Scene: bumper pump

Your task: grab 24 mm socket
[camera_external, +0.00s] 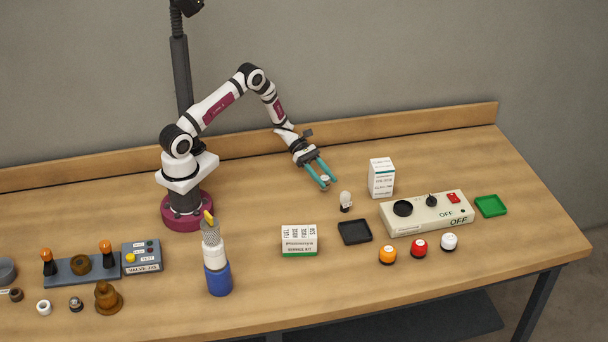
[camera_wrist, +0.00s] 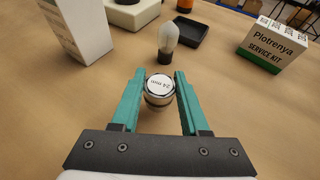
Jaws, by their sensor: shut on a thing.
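The 24 mm socket (camera_wrist: 159,88) is a small silvery cylinder with a white top label reading "24 mm". My gripper (camera_wrist: 160,80) has teal fingers, one on each side of the socket near their tips, and is shut on it. The socket stands roughly upright between the fingers. In the external view my gripper (camera_external: 325,183) is at the middle back of the table, with the socket (camera_external: 325,180) at its fingertips. I cannot tell whether the socket touches the table.
A light bulb (camera_external: 346,201) stands just right of my gripper. A white box (camera_external: 381,178), a black tray (camera_external: 355,232), a service kit box (camera_external: 299,241) and a control box (camera_external: 426,213) are nearby. A blue-based bottle (camera_external: 217,278) stands to the left. The table left of my gripper is clear.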

